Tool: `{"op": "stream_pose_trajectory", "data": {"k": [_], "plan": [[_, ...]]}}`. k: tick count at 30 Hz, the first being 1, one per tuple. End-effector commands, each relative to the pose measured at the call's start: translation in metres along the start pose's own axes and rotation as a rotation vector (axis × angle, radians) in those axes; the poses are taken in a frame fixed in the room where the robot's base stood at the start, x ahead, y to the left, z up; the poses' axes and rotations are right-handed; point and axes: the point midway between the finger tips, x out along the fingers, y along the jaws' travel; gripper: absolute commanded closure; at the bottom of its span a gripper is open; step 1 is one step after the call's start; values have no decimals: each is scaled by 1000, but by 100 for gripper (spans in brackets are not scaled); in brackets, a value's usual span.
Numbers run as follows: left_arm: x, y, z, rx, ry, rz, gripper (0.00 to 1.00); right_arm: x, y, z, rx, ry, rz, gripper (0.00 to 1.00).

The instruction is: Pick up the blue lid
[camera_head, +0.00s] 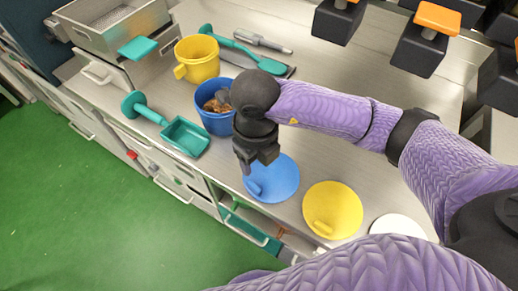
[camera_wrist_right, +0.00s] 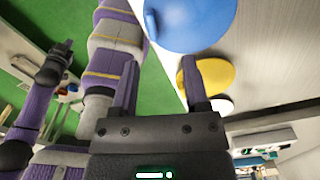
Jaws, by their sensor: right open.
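The blue lid (camera_head: 280,182) lies flat on the steel counter, its small raised handle at its left part. My right gripper (camera_head: 256,162) is just above the lid's upper left edge, pointing down, and covers part of it. In the right wrist view the blue lid (camera_wrist_right: 192,22) shows beyond the fingertips, with its handle at the left edge. The right gripper (camera_wrist_right: 159,82) is open, with nothing between its fingers. What looks like my left arm shows in the right wrist view, its dark end (camera_wrist_right: 54,64) too small to read.
A yellow lid (camera_head: 340,208) and a white lid (camera_head: 398,226) lie to the right. A blue container (camera_head: 214,122) with brown contents and a yellow jug (camera_head: 198,58) stand behind. A teal scoop (camera_head: 186,137) lies left, near the counter's front edge. An open drawer (camera_head: 243,229) is below.

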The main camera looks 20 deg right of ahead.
Motion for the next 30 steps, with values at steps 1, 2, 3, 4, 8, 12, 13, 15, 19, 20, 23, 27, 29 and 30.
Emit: {"op": "stream_pose_trajectory", "data": {"k": [1, 2, 3, 4, 8, 12, 13, 15, 19, 20, 23, 27, 29, 30], "plan": [[2, 0, 2, 0, -3, 1, 100, 7, 0, -1, 1, 5, -4, 41], [4, 1, 3, -1, -6, 1, 100, 12, 0, -1, 0, 6, -2, 41], [6, 2, 8, -1, -14, 3, 100, 21, 0, -1, 0, 7, -1, 41], [7, 3, 12, -1, -23, 5, 100, 27, 0, -1, 0, 8, 0, 41], [13, 7, 26, 0, -50, 12, 100, 58, 2, 0, -1, 8, 3, 41], [21, 8, 24, 0, -46, 14, 100, 87, 6, -1, -3, 6, 5, 41], [22, 8, 23, 0, -43, 13, 100, 91, 6, -1, -2, 6, 5, 41], [23, 8, 20, 0, -36, 13, 100, 97, 6, 0, -3, 3, 7, 41], [22, 7, 15, 0, -27, 12, 100, 97, 6, 0, -4, 1, 6, 41], [22, 7, 15, 0, -26, 12, 100, 97, 6, 0, -4, 1, 7, 41], [22, 7, 15, 0, -25, 12, 100, 96, 6, 0, -4, 1, 7, 50], [22, 7, 15, 0, -26, 12, 100, 96, 6, 0, -3, 1, 7, 79], [22, 7, 15, 0, -26, 12, 100, 96, 6, 0, -3, 1, 7, 92], [22, 7, 15, 0, -26, 12, 100, 96, 6, 0, -3, 1, 7, 100]]}}
